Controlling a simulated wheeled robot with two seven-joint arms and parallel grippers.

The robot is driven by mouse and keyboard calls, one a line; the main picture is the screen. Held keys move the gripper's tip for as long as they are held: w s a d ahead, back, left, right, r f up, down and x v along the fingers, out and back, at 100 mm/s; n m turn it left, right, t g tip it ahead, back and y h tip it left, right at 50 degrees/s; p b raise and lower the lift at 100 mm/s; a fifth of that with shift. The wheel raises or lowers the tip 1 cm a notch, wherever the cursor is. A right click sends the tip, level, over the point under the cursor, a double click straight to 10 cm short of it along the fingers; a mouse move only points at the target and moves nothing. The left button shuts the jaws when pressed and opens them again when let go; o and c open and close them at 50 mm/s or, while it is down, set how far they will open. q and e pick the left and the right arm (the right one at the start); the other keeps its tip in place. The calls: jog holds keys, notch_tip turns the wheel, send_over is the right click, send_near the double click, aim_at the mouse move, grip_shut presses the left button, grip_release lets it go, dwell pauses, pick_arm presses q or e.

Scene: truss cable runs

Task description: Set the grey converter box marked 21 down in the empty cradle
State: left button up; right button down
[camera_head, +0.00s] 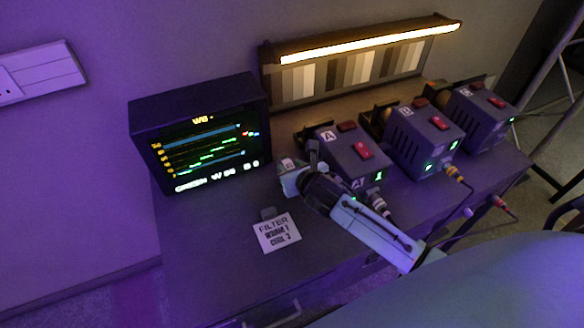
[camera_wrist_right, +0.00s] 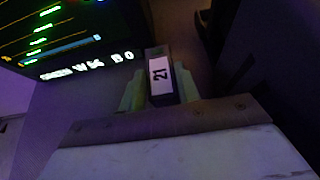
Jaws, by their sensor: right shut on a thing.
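My right gripper (camera_head: 290,178) is shut on the small grey converter box (camera_head: 286,163), above the desk between the monitor and box A. In the right wrist view the box (camera_wrist_right: 157,53) sits between the pale fingers (camera_wrist_right: 160,92), its white label reading 21 towards the camera. The fingers hide part of its sides. I cannot make out clearly which piece is the empty cradle; dark brackets stand behind the lettered boxes, partly hidden by them. My left gripper is not in view.
Box A (camera_head: 350,156) stands just right of my gripper, with box B (camera_head: 424,137) and another box (camera_head: 484,118) beyond. The monitor (camera_head: 200,135) is left. A filter card (camera_head: 277,233) lies in front. Cables hang at the desk's right front. Desk (camera_head: 215,250) is clear front left.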

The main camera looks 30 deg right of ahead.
jog(key=c, duration=1)
grip_release()
jog(key=shift+f, duration=0.1)
